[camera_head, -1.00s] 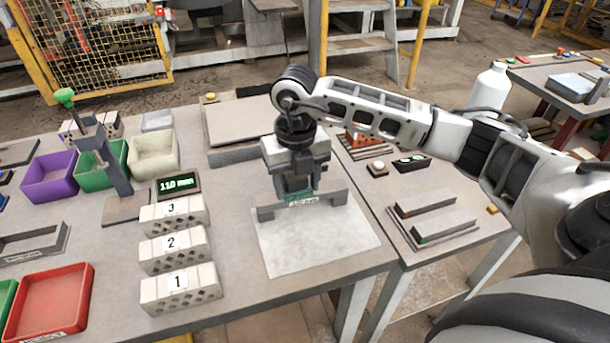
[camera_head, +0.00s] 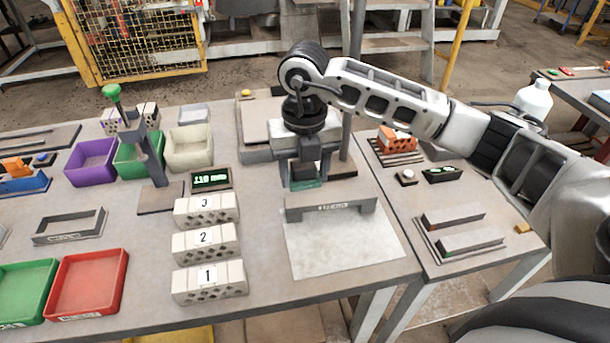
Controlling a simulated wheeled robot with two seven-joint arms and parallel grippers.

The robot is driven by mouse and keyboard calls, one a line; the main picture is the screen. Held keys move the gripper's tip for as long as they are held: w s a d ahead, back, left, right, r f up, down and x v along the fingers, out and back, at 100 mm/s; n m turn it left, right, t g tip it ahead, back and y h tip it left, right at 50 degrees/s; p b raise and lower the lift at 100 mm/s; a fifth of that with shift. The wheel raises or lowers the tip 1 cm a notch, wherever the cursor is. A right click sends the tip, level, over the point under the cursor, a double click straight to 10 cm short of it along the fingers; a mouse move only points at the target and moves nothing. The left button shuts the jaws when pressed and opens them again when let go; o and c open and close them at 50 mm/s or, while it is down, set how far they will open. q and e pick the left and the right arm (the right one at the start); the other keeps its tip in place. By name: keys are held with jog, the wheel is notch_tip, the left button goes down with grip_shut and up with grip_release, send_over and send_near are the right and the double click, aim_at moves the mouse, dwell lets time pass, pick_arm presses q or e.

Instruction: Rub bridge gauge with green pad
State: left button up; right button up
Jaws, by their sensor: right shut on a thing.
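The bridge gauge (camera_head: 345,202) is a grey bridge-shaped block with a small label on its front. It stands at the back edge of a pale square sheet (camera_head: 345,250). My right gripper (camera_head: 305,179) points down, shut on the green pad (camera_head: 303,185). The pad shows just above and behind the left part of the gauge's top. I cannot tell whether it touches the gauge. My left gripper is not in view.
Left of the sheet stand pale hollow bricks numbered 1 (camera_head: 209,281), 2 (camera_head: 205,243) and 3 (camera_head: 206,211). A green-lit display (camera_head: 211,179) is behind them. A red tray (camera_head: 87,284) lies front left. A side table (camera_head: 480,270) adjoins on the right.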

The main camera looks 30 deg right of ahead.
jog(key=shift+r, duration=1.5)
